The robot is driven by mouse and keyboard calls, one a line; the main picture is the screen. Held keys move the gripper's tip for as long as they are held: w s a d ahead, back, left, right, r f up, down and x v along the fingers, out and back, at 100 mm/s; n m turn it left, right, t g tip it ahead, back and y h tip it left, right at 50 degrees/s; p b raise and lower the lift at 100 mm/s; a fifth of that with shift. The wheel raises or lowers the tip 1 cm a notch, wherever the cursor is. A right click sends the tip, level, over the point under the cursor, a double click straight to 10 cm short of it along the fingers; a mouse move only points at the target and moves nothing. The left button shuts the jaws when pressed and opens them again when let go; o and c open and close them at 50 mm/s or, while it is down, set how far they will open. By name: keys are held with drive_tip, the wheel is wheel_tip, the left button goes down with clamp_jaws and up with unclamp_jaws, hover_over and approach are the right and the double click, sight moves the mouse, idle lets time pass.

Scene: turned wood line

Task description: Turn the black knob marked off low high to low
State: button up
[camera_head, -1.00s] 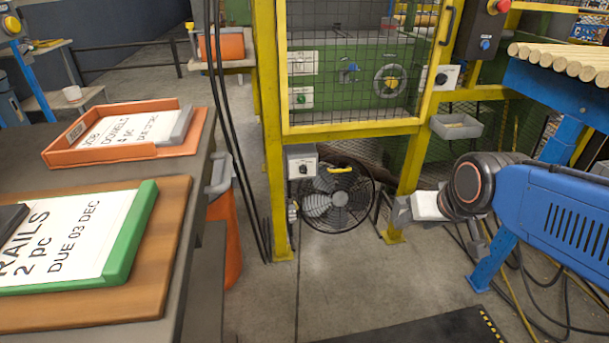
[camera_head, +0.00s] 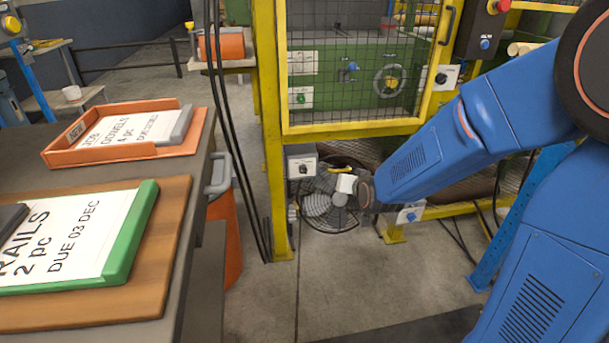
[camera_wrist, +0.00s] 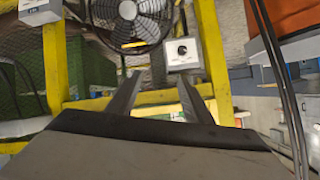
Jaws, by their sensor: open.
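A small black knob (camera_head: 303,169) sits on the white face of a grey box (camera_head: 294,150) on the yellow post, just left of the black fan (camera_head: 326,215). The knob also shows in the wrist view (camera_wrist: 182,49), beyond and slightly right of the fingertips. Its lettering is too small to read, so its setting cannot be told. My gripper (camera_wrist: 160,80) is open and empty, its two fingers apart and short of the box. In the head view my gripper (camera_head: 346,184) is in front of the fan, right of the knob.
Another black knob (camera_head: 440,78) is on a white plate higher right, and a blue knob (camera_head: 411,216) lower right. The yellow guard frame (camera_head: 275,200) and hanging black cables (camera_head: 240,170) are close to the box. A workbench with trays is at left. Floor in front is clear.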

drive_tip(key=w+a+f+t, duration=0.2)
drive_tip(key=w+a+f, duration=0.3)
drive_tip(key=f, duration=0.1)
drive_tip(key=t, duration=0.4)
approach(304, 172)
drive_tip(key=shift+m, duration=0.4)
drive_tip(key=w, duration=0.6)
drive_tip(key=w+a, duration=0.1)
drive_tip(key=w, duration=0.1)
drive_tip(key=shift+w, duration=0.4)
drive_tip(key=shift+c, duration=0.3)
drive_tip(key=c, duration=1)
